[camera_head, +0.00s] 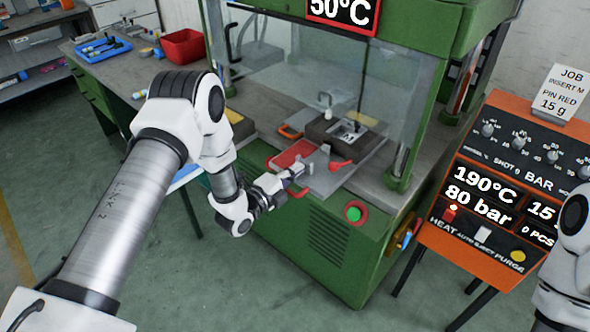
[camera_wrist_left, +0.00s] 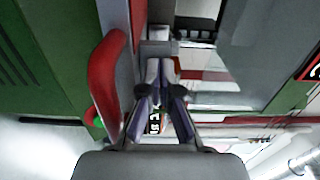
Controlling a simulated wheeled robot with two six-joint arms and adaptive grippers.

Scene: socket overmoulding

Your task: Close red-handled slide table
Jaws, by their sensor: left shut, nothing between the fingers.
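The slide table with a red top plate (camera_head: 292,154) sits at the front of the green machine and reaches out past the opening below the clear guard. Its red handle (camera_head: 299,194) shows at the front edge, partly hidden by my left gripper. In the left wrist view the red handle (camera_wrist_left: 104,78) is a thick curved bar left of the fingers. My left gripper (camera_head: 300,170) is shut and empty, close above the handle; the fingers (camera_wrist_left: 160,68) point toward the table. I cannot tell whether they touch it. My right gripper is out of view.
A grey block fixture (camera_head: 326,128) stands inside the machine, with a red lever (camera_head: 341,166) in front. A green button (camera_head: 354,213) is on the machine front. The orange control console (camera_head: 486,190) stands right. A red bin (camera_head: 184,47) and blue tray (camera_head: 103,49) are on the back-left bench.

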